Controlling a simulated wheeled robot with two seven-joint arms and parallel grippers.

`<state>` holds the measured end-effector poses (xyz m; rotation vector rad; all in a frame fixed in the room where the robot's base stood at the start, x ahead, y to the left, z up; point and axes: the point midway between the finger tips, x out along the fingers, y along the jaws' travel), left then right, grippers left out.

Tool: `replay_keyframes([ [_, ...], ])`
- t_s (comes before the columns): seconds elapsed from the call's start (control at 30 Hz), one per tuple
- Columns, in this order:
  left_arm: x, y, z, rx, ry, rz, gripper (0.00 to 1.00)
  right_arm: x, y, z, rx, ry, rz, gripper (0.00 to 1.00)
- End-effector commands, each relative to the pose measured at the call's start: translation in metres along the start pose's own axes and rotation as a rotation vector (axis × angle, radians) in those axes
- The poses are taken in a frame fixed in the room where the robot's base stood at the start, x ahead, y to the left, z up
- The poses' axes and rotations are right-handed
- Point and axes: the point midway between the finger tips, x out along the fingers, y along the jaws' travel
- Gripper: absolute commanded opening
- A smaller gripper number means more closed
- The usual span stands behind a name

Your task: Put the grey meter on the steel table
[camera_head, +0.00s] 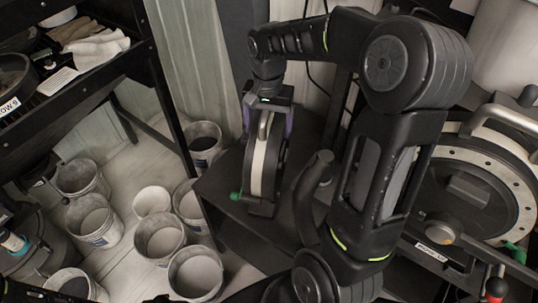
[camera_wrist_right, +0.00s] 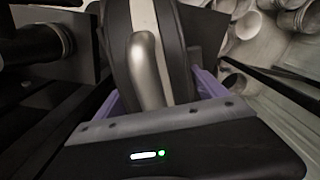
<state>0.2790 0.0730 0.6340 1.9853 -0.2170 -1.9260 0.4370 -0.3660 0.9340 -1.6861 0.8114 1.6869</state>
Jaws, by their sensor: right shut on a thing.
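A grey meter (camera_head: 262,165), an upright disc with a pale band, a metal handle and a green knob low on its left, hangs or stands at a dark flat tabletop (camera_head: 222,190). I cannot tell whether its lower end touches that top. My right gripper (camera_head: 266,112) is above it, shut on its upper part. In the right wrist view the purple fingers (camera_wrist_right: 208,84) lie on both sides of the meter, with its metal handle (camera_wrist_right: 147,70) between them. My left gripper is not in view.
Several white buckets (camera_head: 160,238) stand on the floor at the left. A black shelf (camera_head: 110,75) with gloves (camera_head: 95,45) is at the upper left. A large round metering unit (camera_head: 480,190) is at the right. My right arm hides much of the middle.

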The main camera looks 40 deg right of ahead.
Motion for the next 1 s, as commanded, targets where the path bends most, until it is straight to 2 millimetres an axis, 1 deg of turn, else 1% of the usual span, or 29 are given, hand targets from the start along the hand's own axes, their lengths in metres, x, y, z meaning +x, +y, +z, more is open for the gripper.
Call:
replay_keyframes([
  [0.03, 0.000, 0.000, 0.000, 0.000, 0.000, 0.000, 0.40, 0.000, 0.000, 0.000, 0.000, 0.000, 0.000, 0.48],
  [0.07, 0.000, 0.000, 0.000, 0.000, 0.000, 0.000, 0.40, 0.000, 0.000, 0.000, 0.000, 0.000, 0.000, 0.45],
  [0.5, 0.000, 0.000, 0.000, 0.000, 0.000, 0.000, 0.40, 0.000, 0.000, 0.000, 0.000, 0.000, 0.000, 0.09],
  [0.53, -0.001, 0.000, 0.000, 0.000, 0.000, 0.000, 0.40, -0.004, -0.002, -0.002, 0.000, 0.007, -0.006, 0.09],
  [0.83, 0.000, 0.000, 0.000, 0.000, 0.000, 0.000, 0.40, -0.006, -0.002, -0.002, 0.000, 0.007, -0.006, 0.09],
  [1.0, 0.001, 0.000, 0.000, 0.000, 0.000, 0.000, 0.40, -0.018, -0.002, -0.002, 0.000, 0.009, -0.007, 0.09],
])
